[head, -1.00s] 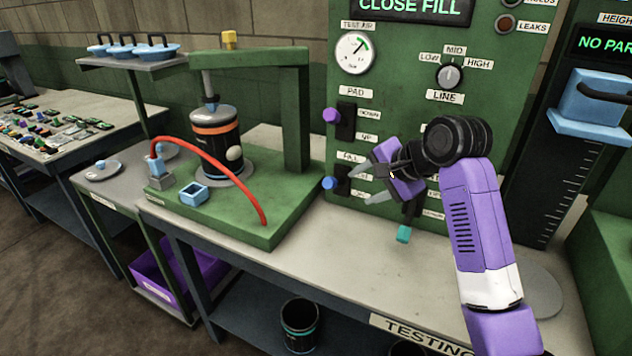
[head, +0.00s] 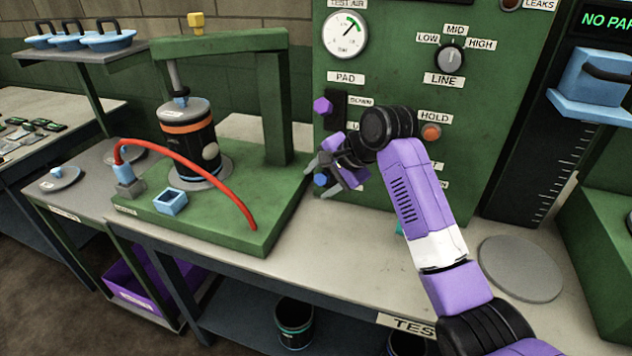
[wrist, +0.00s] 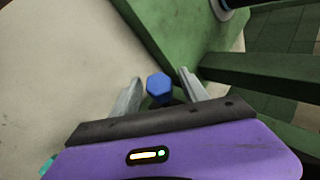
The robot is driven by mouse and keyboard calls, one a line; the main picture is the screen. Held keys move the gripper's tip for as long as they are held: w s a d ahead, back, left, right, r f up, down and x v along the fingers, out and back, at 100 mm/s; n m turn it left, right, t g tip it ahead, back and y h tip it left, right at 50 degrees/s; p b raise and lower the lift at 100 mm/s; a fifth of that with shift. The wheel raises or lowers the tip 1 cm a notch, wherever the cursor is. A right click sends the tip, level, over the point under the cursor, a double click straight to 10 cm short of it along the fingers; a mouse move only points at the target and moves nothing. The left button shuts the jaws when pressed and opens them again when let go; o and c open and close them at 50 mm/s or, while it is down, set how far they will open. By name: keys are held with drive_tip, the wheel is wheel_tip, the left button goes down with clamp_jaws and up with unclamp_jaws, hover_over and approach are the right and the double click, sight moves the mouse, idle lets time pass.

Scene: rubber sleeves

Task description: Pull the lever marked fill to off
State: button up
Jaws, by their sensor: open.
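The fill lever's blue knob (head: 320,180) sticks out low on the left of the green panel (head: 460,90). Its label and slot are hidden behind my gripper. My gripper (head: 322,177) is open at the knob, one finger above and one below it. In the wrist view the blue knob (wrist: 158,84) shows between the two open fingers (wrist: 160,77), with a gap on its right side. The left finger is very close to it; I cannot tell whether they touch.
The pad lever's purple knob (head: 322,105) sits just above. An orange hold button (head: 431,132) and a line dial (head: 450,57) are to the right. A green press (head: 275,110) with a red hose (head: 195,160) stands at left. A grey disc (head: 520,268) lies on the bench.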

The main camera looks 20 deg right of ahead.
drive_tip(key=shift+x, duration=1.05)
clamp_jaws()
idle(0.7)
